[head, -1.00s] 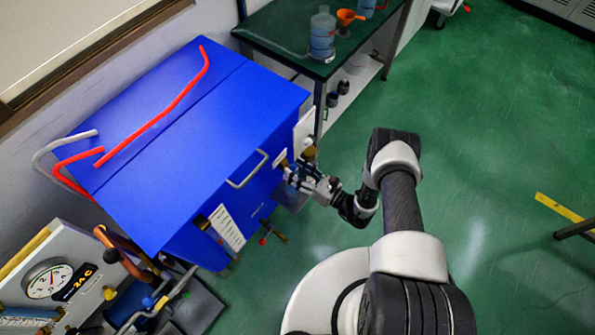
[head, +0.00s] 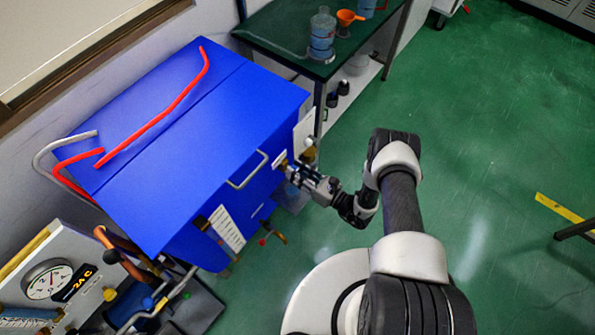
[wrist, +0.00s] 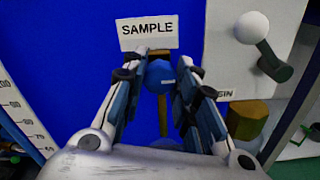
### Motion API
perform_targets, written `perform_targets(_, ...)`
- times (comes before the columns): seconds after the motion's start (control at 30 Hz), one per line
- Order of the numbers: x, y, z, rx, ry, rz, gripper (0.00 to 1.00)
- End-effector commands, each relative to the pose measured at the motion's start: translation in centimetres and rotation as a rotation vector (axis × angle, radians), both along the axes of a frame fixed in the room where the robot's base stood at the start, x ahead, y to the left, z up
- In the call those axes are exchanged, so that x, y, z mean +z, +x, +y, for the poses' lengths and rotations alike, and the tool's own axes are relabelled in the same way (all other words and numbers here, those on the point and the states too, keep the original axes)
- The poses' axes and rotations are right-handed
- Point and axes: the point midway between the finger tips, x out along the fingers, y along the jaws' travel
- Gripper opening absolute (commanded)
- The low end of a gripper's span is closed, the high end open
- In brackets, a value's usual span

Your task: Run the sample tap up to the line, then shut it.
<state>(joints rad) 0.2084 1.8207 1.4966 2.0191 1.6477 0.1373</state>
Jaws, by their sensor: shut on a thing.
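The sample tap has a blue knob (wrist: 160,77) under a white SAMPLE label (wrist: 147,32) on the blue cabinet front. My gripper (wrist: 162,80) is shut on this knob, with one finger on each side of it. A brass-coloured stem shows below the knob. In the head view my gripper (head: 294,172) is at the right end of the blue cabinet (head: 200,140), and the tap there is mostly hidden. A white graduated scale (wrist: 18,115) stands at the left edge of the wrist view. I cannot make out a fill line or any flow from the tap.
A white panel with a white-balled lever (wrist: 252,28) is close on the right, above a brass hex fitting (wrist: 247,116). A green table (head: 275,40) with a bottle (head: 322,38) and orange funnel (head: 347,17) stands behind. Green floor is open to the right.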

Motion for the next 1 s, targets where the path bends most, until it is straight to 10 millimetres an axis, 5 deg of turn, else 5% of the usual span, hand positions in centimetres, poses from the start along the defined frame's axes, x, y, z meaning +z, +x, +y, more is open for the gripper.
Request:
perform_targets(0.6,-0.01,-0.03,0.04,0.001,-0.139,-0.179,0.03)
perform_targets(0.63,-0.01,-0.03,0.04,0.001,-0.139,-0.179,0.29)
perform_targets(1.0,-0.01,-0.02,0.03,0.0,-0.139,-0.178,0.47)
